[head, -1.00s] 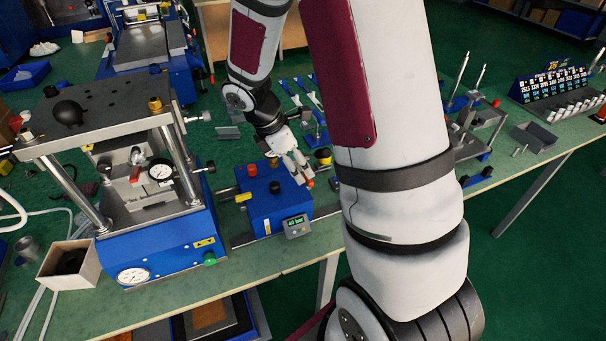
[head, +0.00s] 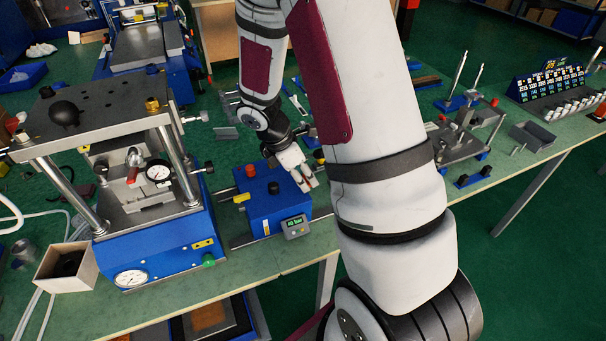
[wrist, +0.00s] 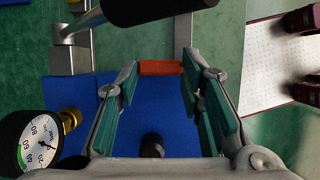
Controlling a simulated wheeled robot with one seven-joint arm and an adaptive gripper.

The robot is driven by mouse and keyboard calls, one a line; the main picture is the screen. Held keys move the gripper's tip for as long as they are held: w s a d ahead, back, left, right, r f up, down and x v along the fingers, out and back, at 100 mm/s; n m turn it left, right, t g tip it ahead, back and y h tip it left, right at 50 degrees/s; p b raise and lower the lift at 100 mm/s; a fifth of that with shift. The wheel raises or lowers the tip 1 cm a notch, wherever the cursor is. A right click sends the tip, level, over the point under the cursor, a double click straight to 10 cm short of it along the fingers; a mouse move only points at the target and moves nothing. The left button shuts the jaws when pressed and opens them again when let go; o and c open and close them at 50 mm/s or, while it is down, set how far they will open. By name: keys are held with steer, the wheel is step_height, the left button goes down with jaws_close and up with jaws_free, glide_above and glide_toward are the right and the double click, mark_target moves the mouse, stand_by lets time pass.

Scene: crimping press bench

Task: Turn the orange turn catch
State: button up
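The orange turn catch (wrist: 160,67) shows in the wrist view as a short orange bar at the far edge of a blue surface. It lies between the tips of my gripper (wrist: 160,72), whose green-padded fingers stand apart on its left and right. A narrow gap seems to remain on each side; contact cannot be made out. In the head view my gripper (head: 307,183) reaches down at the right side of the blue box (head: 262,213). Its fingers hide most or all of the catch there.
A large press with a gauge (head: 159,173) stands to the left. The wrist view shows a black cylinder (wrist: 160,8) close above the fingertips and a gauge (wrist: 38,140) at left.

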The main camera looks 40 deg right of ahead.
steer(key=shift+m, duration=0.3)
steer(key=m, duration=0.1)
steer(key=m+g, duration=0.1)
steer(key=m, duration=0.1)
steer(key=shift+w+m+g+y, duration=0.3)
steer(key=shift+w, duration=0.05)
steer(key=m, duration=0.1)
steer(key=m+g+y, duration=0.1)
steer(key=m, duration=0.1)
steer(key=m+b, duration=0.1)
steer(key=m, duration=0.1)
steer(key=shift+w+d+y, duration=0.1)
steer(key=shift+w+y, duration=0.2)
steer(key=shift+w, duration=0.05)
steer(key=m, duration=0.2)
steer(key=m+y+b, duration=0.1)
steer(key=m, duration=0.1)
steer(key=shift+w+d+m+g+y, duration=0.2)
steer(key=shift+m+g+y, duration=0.1)
steer(key=shift+m, duration=0.1)
steer(key=shift+w+d+m+y, duration=0.15)
steer(key=shift+m+y, duration=0.65)
steer(key=shift+m, duration=1.1)
steer(key=o, duration=1.2)
steer(key=shift+c, duration=0.2)
